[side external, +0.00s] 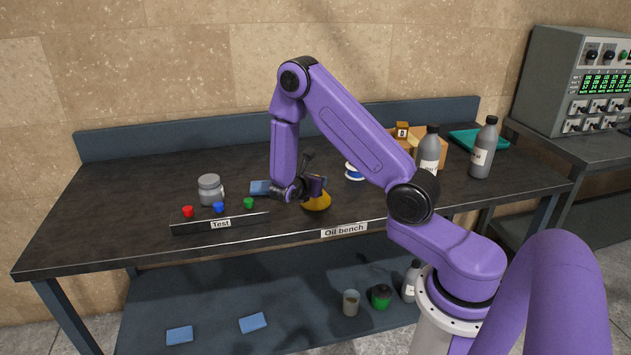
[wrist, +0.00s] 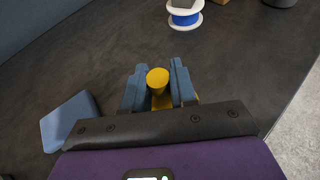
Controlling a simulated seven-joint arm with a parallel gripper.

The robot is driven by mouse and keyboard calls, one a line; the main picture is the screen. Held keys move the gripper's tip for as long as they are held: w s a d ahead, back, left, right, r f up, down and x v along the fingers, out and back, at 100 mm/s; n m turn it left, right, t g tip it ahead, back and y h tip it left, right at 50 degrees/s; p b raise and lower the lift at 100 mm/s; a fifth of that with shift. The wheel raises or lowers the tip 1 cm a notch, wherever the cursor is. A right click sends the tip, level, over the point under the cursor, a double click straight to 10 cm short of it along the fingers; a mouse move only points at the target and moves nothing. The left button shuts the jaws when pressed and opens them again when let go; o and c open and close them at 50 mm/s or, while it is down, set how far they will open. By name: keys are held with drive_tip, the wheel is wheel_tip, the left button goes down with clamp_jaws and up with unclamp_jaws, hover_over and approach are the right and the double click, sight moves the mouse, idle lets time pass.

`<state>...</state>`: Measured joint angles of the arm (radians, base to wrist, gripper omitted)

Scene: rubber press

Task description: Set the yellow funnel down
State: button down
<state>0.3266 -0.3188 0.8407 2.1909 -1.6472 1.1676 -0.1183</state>
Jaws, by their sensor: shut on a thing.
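The yellow funnel (side external: 317,202) is at my gripper, over the front part of the dark bench, near the "Oil bench" label. Its wide part shows below the jaws in the side view; I cannot tell whether it touches the bench top. In the wrist view the yellow funnel (wrist: 157,78) sits between the two blue-grey fingers. My gripper (wrist: 159,90) is shut on it. In the side view my gripper (side external: 314,186) is partly hidden by its own dark wrist.
A "Test" rack (side external: 220,222) with red, blue and green caps stands left, with a grey jar (side external: 210,190) behind. A blue sponge (side external: 261,187) lies close by. A blue-white spool (side external: 354,171), boxes (side external: 432,145) and grey bottles (side external: 483,150) stand right.

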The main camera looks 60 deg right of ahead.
drive_tip(key=shift+f, duration=0.1)
drive_tip(key=c, duration=0.9)
unclamp_jaws()
drive_tip(key=shift+a+r, duration=0.3)
drive_tip(key=shift+a, duration=0.05)
drive_tip(key=v, duration=1.1)
drive_tip(key=s+a+r+m+y, duration=0.2)
drive_tip(key=s+a+y, duration=0.2)
drive_tip(key=s, duration=0.4)
drive_tip(key=s+a+r+m+g+y, duration=0.1)
drive_tip(key=s+a+r+m+y, duration=0.1)
drive_tip(key=s+a+y, duration=0.3)
drive_tip(key=s+a+r+m+y, duration=0.2)
drive_tip(key=s+a, duration=0.6)
drive_tip(key=s, duration=0.5)
drive_tip(key=r+y, duration=0.1)
drive_tip(key=y, duration=0.1)
drive_tip(key=shift+m+y, duration=0.3)
drive_tip(key=shift+y, duration=0.1)
drive_tip(key=shift+s+a+r, duration=0.1)
